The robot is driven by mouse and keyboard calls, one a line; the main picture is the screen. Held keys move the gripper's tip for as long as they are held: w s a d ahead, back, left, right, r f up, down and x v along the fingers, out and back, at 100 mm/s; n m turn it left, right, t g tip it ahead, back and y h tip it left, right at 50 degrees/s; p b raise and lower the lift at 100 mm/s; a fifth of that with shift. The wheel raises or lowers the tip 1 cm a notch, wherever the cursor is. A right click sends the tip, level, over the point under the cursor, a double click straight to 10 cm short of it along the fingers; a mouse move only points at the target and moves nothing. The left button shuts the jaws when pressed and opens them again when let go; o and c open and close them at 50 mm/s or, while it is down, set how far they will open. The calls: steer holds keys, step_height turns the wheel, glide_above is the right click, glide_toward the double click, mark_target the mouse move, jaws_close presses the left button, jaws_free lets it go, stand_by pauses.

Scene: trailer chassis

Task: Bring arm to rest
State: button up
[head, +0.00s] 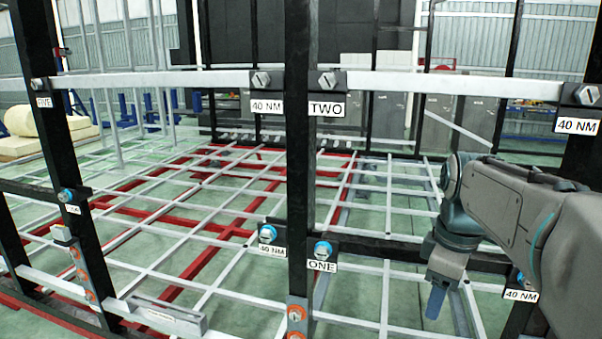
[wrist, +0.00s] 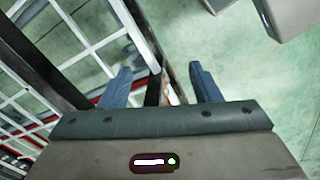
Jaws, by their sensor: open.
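My arm (head: 530,215) reaches in from the right side of the head view, with the wrist bent downward. My gripper (head: 436,302) points down at the lower right, near the right part of the trailer frame. In the wrist view its two blue fingers (wrist: 160,82) are spread apart with nothing between them. A dark post (wrist: 152,88) and green floor show beyond the gap. I cannot tell how far the fingers are from the frame.
A black upright post (head: 300,170) carries bolts labelled ONE and TWO. Another black post (head: 55,150) stands at the left. A silver rail (head: 180,80) runs across. Behind lie a silver grid and red beams (head: 190,225).

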steer(key=s+a+f+m+t, duration=0.2)
steer(key=s+a+f+m, duration=0.6)
steer(key=s+f+m, duration=0.1)
step_height(320, 180, down, 2)
steer(key=shift+s+a+f+m, duration=0.15)
steer(key=shift+s+f+m, duration=0.1)
steer(key=shift+m, duration=0.65)
